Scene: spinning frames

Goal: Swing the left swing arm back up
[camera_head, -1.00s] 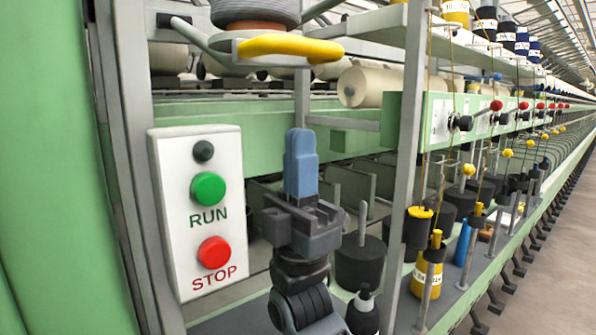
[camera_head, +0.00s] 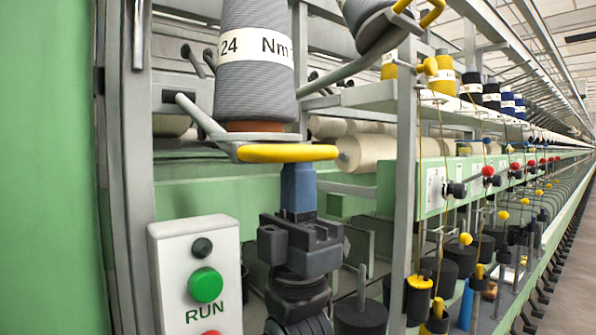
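The left swing arm (camera_head: 215,130) is level, with a yellow handle bar (camera_head: 288,153) at its front. A grey yarn cone (camera_head: 255,85) marked "24 Nm" stands upright on it. My gripper (camera_head: 298,185) points upward directly below the handle in the picture, its blue fingers together with no gap showing. The fingertips reach the handle's lower edge or are hidden by it; I cannot tell whether they touch. Another swing arm (camera_head: 345,75) to the right is angled up, with a tilted cone (camera_head: 370,25) and a yellow handle (camera_head: 432,12).
A white RUN/STOP panel (camera_head: 195,260) with a green button (camera_head: 205,285) is left of my gripper. A grey upright post (camera_head: 405,150) stands to the right. Spindles and yellow bobbins (camera_head: 418,300) line the lower right. The aisle floor (camera_head: 570,270) is clear.

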